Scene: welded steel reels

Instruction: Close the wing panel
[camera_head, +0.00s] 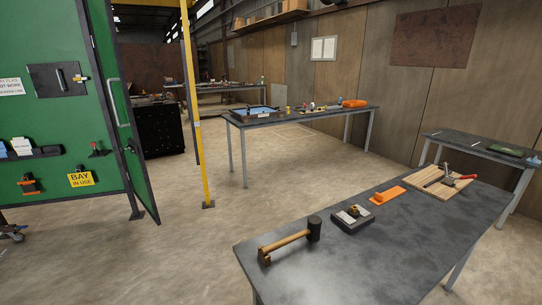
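A green panel stand (50,115) fills the left edge of the head view. A narrower green wing panel (137,160) adjoins its right edge and stands at an angle to it, turned away from the main face. A pale curved handle (113,101) shows on the wing's upper part. Neither of my grippers is in view.
A yellow post (191,100) stands right of the wing, with open concrete floor (190,255) in front. A dark table (370,250) at the lower right holds a mallet (290,240) and a board with tools (438,182). More tables stand behind.

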